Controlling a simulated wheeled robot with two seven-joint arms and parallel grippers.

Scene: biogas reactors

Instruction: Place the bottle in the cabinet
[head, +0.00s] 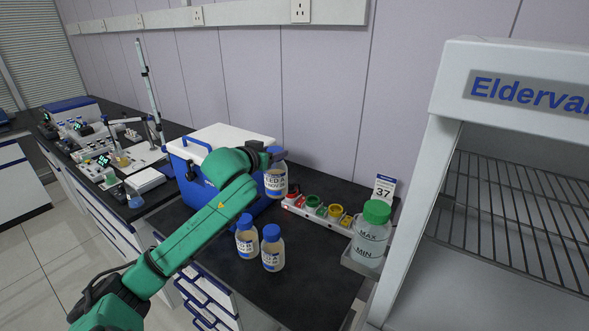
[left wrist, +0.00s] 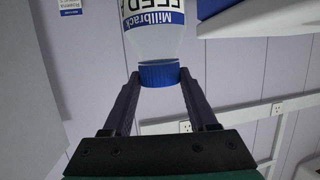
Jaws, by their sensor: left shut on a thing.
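My left gripper (head: 268,154) is shut on the blue cap of a labelled bottle (head: 276,186), which hangs upright above the dark bench. In the left wrist view the bottle (left wrist: 155,42) shows its blue cap between the two fingers (left wrist: 158,76), with a "FEED A" and "Millbrack" label. The cabinet (head: 448,78) is white, with "Eldervan" lettering, and stands at the right. Its front is open to wire shelves (head: 520,200). The bottle is left of the cabinet and outside it. My right gripper is in neither view.
Two similar blue-capped bottles (head: 272,255) (head: 246,242) stand on the bench (head: 310,285). A green-capped jar (head: 369,240) marked MAX and MIN stands beside the cabinet. A rack with coloured rings (head: 316,208), a "37" sign (head: 383,190) and a blue-white cooler box (head: 225,140) are behind.

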